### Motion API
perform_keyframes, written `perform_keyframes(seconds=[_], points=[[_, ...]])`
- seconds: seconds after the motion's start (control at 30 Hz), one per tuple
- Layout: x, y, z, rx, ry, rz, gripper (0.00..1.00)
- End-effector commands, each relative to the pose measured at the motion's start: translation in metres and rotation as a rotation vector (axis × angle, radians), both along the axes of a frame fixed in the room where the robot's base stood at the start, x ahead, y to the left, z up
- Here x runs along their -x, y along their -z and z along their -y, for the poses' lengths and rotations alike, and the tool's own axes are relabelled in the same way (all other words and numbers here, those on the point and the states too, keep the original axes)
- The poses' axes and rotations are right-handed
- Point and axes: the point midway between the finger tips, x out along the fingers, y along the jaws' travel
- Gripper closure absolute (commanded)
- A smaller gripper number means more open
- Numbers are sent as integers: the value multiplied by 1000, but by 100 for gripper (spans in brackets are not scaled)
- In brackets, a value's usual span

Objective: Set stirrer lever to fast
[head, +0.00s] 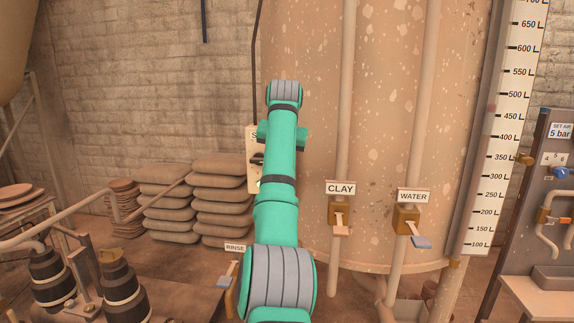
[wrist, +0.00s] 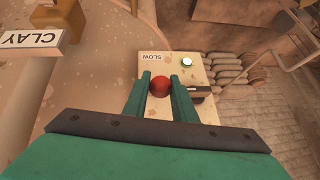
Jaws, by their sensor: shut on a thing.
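The stirrer panel is a cream plate (head: 252,178) on the tank's left side, mostly hidden behind my arm in the head view. In the wrist view the panel (wrist: 198,75) carries a SLOW label (wrist: 152,58), which appears upside down, and a round white-green lamp or button (wrist: 186,62). The red ball knob (wrist: 159,86) of the lever sits between the fingers of my gripper (wrist: 161,80), which is shut on it. The lever's shaft and any fast label are hidden. In the head view the fingertips are hidden behind my arm.
CLAY (head: 341,188) and WATER (head: 413,196) labels with valve levers are on pipes to the right. A RINSE label (head: 235,247) is low beside my arm. Stacked sacks (head: 222,198) lie to the left. A litre scale (head: 505,120) stands at the right.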

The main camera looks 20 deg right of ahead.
Motion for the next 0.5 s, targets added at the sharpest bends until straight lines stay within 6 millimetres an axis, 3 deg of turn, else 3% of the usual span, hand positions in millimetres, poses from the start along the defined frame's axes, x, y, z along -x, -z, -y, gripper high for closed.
perform_keyframes(seconds=[0.5], points=[[-7, -4, -12, -18, -15, -24, 100]])
